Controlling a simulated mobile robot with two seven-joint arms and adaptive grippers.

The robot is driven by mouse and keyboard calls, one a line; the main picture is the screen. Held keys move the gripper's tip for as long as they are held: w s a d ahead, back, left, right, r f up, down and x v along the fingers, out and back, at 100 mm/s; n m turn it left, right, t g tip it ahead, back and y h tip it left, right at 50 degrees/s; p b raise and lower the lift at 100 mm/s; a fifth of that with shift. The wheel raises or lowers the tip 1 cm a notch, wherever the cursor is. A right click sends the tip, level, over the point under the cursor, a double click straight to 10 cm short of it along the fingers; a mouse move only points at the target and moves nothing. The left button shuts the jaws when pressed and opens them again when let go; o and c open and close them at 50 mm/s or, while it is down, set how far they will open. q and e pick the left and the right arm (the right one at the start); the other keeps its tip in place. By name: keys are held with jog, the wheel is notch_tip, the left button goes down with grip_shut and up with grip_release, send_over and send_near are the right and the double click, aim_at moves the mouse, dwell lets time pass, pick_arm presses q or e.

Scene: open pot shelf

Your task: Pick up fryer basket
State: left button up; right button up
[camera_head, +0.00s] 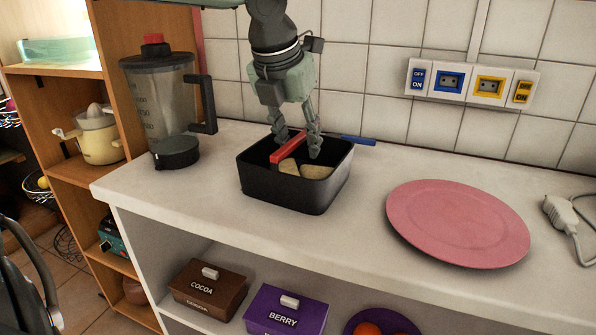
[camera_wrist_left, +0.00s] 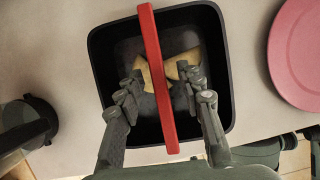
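The fryer basket is a black square bin (camera_head: 300,193) with a red bar handle across its top, standing on the white counter. Several tan pieces (camera_head: 316,172) lie inside. It also shows in the left wrist view (camera_wrist_left: 222,110), where the red handle (camera_wrist_left: 160,85) crosses the middle. My left gripper (camera_head: 296,146) points down into the basket's opening. Its fingers are apart, one on each side of the handle, with gaps visible in the left wrist view (camera_wrist_left: 160,84).
A blender (camera_head: 165,105) stands left of the basket, and a pink plate (camera_head: 458,222) lies to the right. A blue bar (camera_head: 358,139) shows behind the basket. The tiled wall with sockets (camera_head: 470,84) is close behind. Cocoa (camera_head: 207,288) and berry boxes (camera_head: 286,312) sit below.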

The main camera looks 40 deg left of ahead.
pick_arm(q)
jog(key=shift+f+b, duration=0.15)
jog(key=shift+b, duration=0.15)
jog(key=shift+c, duration=0.6)
grip_shut()
